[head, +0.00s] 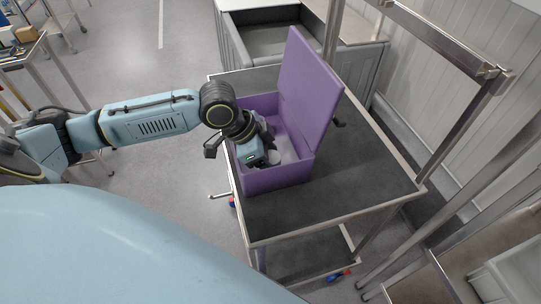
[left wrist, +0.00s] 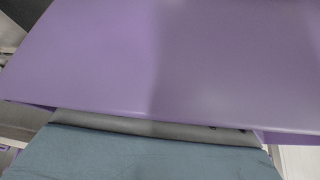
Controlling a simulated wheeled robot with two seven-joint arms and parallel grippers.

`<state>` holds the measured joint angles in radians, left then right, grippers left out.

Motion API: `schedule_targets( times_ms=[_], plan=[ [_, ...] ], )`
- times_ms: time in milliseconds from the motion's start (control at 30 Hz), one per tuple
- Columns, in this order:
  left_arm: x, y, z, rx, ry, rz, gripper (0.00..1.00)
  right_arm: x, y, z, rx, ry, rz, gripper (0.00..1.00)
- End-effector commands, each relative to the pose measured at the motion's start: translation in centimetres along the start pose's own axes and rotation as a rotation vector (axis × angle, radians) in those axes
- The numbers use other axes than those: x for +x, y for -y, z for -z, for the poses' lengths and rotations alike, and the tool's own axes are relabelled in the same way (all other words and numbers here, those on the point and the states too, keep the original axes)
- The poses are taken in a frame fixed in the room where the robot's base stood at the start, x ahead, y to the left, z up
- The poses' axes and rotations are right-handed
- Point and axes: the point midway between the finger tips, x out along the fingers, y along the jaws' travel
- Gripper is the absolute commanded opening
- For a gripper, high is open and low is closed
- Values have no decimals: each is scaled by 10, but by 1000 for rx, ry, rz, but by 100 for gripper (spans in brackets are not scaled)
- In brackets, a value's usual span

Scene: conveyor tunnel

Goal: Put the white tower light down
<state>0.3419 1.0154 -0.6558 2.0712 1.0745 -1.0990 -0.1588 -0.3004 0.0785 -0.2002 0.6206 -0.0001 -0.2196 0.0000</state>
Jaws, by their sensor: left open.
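A purple box (head: 275,181) with its lid (head: 305,92) standing open sits on the dark-topped cart. My left gripper (head: 262,158) reaches down into the box from the left and is open. A pale, whitish shape (head: 286,151) shows inside the box beside the gripper; it looks like the white tower light, mostly hidden by the gripper and the box wall. The left wrist view is filled by a purple surface of the box (left wrist: 160,60), with a blue-grey part of my own below it. The light cannot be made out there. My right gripper is out of view.
The cart's dark top (head: 355,185) is clear to the right of and in front of the box. Metal posts and a rail (head: 435,35) rise at the right. A grey bin (head: 270,40) stands behind the cart. The raised lid stands close to the arm.

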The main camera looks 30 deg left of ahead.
Motion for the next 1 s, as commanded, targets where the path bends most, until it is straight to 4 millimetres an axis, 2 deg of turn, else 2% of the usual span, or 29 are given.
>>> schedule_targets(
  times_ms=[133,267,500,700,833,1000],
  plan=[
    [-2,0,2,1,-1,1,64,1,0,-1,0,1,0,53],
    [-18,1,1,1,1,3,64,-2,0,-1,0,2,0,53],
    [-71,1,2,2,3,4,64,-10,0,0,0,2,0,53],
    [-106,1,1,0,3,2,64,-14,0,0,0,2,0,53],
    [-117,0,1,0,1,1,64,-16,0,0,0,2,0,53],
    [-123,0,2,-1,-1,0,64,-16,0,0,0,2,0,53]
  ],
)
